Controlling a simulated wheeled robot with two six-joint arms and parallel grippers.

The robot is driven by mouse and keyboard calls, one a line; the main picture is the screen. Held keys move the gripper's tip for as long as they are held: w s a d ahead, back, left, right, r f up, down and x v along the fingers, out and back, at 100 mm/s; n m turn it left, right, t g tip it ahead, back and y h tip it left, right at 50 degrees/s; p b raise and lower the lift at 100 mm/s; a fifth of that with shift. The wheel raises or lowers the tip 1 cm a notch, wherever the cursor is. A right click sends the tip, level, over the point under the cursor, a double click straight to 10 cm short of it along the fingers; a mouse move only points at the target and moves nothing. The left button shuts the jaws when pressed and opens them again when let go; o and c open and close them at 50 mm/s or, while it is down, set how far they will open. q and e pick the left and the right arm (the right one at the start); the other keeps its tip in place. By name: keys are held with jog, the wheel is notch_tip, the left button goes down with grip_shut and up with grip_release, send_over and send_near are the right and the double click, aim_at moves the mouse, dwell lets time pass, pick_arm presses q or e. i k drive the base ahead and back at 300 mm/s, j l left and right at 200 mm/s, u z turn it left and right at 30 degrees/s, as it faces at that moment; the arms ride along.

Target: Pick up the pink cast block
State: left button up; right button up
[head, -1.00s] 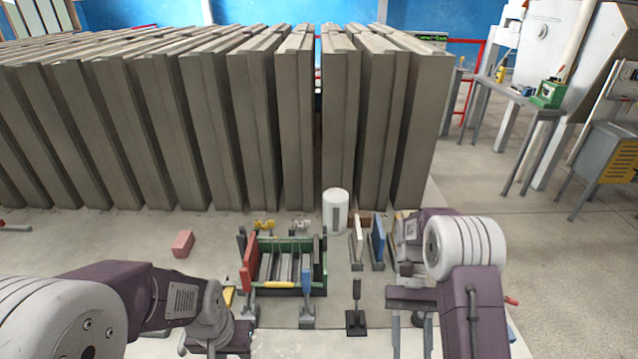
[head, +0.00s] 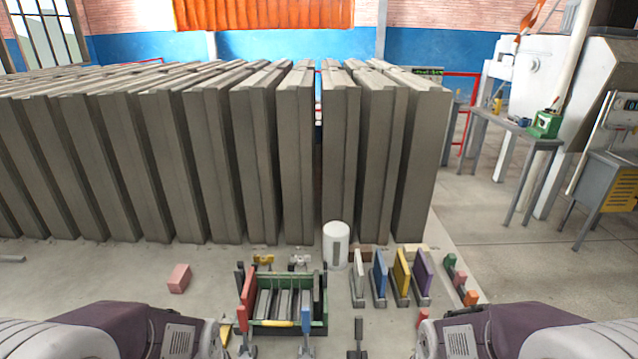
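The pink cast block (head: 179,278) lies on the pale floor at the left, apart from the other items. In the head view my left arm comes in from the lower left, below the block, and my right arm from the lower right. Nothing is seen touching the block.
A green mould box (head: 288,328) with grey bars stands right of the block. A white cylinder (head: 336,245) and upright coloured panels (head: 402,273) stand further right. Tall grey slabs (head: 255,165) form a wall behind. Floor around the block is clear.

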aim_at(179, 278)
jog(key=i+j+u, duration=0.1)
jog(key=j+u, duration=0.2)
jog(key=i+j+u, duration=0.1)
jog(key=j+u, duration=0.15)
jog(key=j, duration=0.15)
jog(key=i+j+u, duration=0.15)
jog(key=j+u, duration=0.15)
jog(key=i+j+u, duration=0.15)
jog(key=j+u, duration=0.15)
